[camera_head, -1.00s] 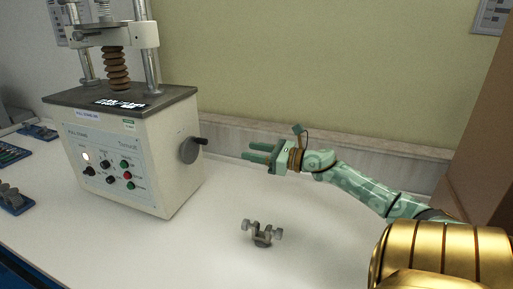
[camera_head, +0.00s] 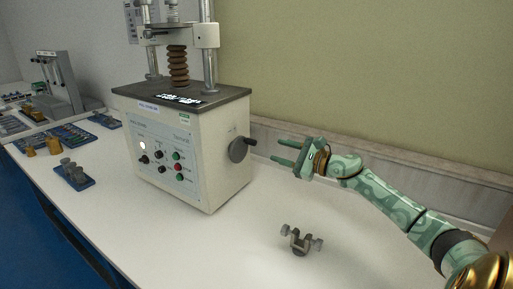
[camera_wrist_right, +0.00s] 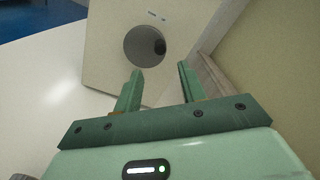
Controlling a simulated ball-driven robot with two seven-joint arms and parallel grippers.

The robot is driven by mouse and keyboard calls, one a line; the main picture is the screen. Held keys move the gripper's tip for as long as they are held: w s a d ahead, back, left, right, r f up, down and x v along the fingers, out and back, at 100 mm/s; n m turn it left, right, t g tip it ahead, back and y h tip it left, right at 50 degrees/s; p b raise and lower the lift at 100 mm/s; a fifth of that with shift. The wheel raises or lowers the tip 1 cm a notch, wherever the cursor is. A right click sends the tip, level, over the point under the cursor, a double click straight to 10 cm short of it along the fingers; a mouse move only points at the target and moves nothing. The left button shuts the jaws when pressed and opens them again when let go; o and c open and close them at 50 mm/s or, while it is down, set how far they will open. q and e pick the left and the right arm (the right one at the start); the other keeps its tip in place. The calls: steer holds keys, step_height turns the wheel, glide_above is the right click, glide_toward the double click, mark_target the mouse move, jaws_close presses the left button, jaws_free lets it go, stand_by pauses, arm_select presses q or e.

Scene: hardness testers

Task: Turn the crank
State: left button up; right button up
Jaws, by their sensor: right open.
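The crank (camera_head: 240,149) is a dark grey disc with a short black handle on the right side of the cream tester (camera_head: 190,150). In the right wrist view the crank (camera_wrist_right: 145,46) shows as a round grey disc, its dark handle towards the disc's right edge. My right gripper (camera_head: 281,151) is open and empty, its green fingers pointing left at the crank, with a gap between them. In the right wrist view the open fingers (camera_wrist_right: 158,82) stand just below the disc, with nothing between them. My left gripper is not in view.
A small metal clamp-like part (camera_head: 300,241) stands on the white table (camera_head: 235,255) in front of the tester. Blue trays with parts (camera_head: 73,174) and another machine (camera_head: 62,85) are at the left. A wall runs behind my right arm.

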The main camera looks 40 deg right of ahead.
mark_target(243, 151)
steer(key=b+x, duration=0.1)
steer(key=x, duration=0.8)
steer(key=shift+w, duration=0.15)
steer(key=shift+c, duration=0.3)
jaws_close()
